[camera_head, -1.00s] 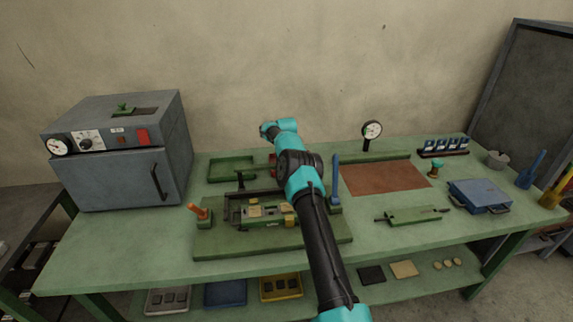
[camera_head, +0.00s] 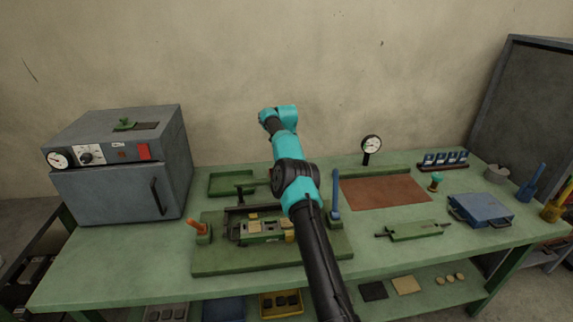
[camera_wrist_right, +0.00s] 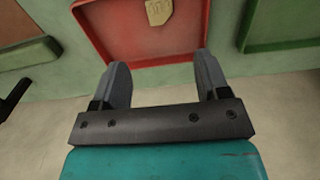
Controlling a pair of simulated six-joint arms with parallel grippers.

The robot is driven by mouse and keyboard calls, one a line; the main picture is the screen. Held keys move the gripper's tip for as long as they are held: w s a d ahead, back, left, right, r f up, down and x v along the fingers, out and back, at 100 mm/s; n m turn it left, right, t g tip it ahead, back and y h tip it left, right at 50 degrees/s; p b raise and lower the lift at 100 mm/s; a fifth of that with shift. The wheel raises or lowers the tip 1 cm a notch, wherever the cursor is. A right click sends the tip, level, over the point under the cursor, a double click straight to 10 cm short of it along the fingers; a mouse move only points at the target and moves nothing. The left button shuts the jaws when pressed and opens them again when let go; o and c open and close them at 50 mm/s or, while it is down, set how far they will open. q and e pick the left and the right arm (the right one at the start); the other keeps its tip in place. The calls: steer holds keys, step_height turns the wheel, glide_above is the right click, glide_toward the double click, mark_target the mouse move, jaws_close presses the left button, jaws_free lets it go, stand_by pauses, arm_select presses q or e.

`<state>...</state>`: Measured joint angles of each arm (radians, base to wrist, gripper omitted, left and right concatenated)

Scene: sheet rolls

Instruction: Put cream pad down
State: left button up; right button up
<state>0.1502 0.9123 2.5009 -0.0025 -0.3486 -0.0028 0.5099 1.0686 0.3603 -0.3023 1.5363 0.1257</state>
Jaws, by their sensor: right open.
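A small cream pad (camera_wrist_right: 158,11) lies in a red tray (camera_wrist_right: 130,32) at the top of the right wrist view, partly cut off by the frame edge. My right gripper (camera_wrist_right: 160,72) is open and empty, with its fingers apart near the tray's edge and the pad beyond the fingertips. In the head view my right arm hides the gripper and nearly all of the red tray. My left gripper does not show.
A green fixture board (camera_head: 225,265) with clamps stands at the front. A green tray (camera_head: 222,184) lies behind it, and a grey oven (camera_head: 110,190) stands at left. A brown mat (camera_head: 385,191), dial gauge (camera_head: 371,145) and blue case (camera_head: 482,208) are at right.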

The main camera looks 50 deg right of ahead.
steer(key=shift+r, duration=0.6)
stand_by(0.3)
